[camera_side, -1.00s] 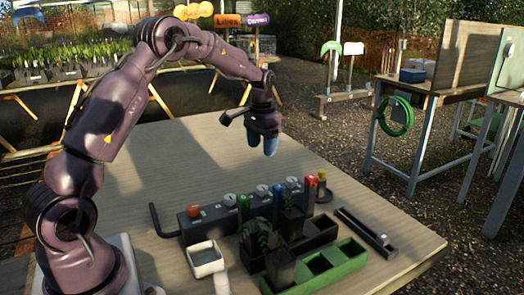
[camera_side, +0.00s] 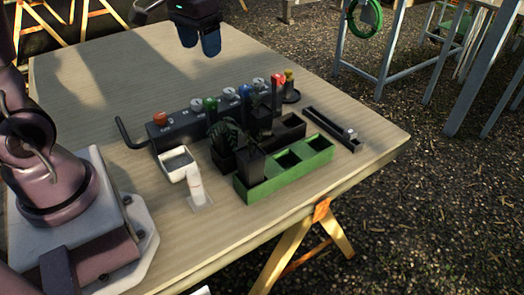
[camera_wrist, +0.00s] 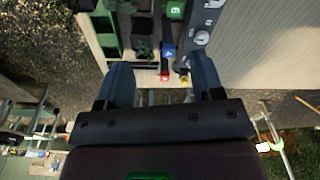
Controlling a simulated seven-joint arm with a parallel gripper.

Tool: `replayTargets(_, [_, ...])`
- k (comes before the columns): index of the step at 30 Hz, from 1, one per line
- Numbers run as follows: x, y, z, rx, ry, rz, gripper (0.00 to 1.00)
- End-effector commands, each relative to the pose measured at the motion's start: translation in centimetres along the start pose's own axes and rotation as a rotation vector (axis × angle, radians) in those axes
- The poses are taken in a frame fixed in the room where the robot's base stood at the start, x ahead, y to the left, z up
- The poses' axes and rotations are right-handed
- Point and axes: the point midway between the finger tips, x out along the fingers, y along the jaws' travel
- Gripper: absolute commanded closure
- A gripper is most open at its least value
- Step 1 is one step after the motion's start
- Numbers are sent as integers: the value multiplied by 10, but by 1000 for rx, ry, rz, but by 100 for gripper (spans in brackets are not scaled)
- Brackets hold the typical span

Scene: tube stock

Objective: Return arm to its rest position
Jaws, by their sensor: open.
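My gripper (camera_side: 199,39) hangs above the table behind the row of knobs, at the top edge of the side view. Its blue fingers point down with nothing between them. In the wrist view my gripper (camera_wrist: 160,85) has its two fingers spread wide apart and is empty. Most of my arm is cut off at the top of the side view. My base stands at the left of the table (camera_side: 100,90).
A dark block (camera_side: 175,135) with coloured knobs runs across the table. In front of it are a green tray (camera_side: 262,188), dark pots, a white dish (camera_side: 174,166) and a white post (camera_side: 195,186). A black rail (camera_side: 325,125) lies to the right. The table's back left is clear.

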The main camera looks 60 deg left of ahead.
Motion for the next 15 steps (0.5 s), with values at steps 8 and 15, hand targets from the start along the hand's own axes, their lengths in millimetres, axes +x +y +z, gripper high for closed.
replayTargets(8, [-43,43,90,95,178,22,39])
replayTargets(15, [-60,60,136,190,324,57,39])
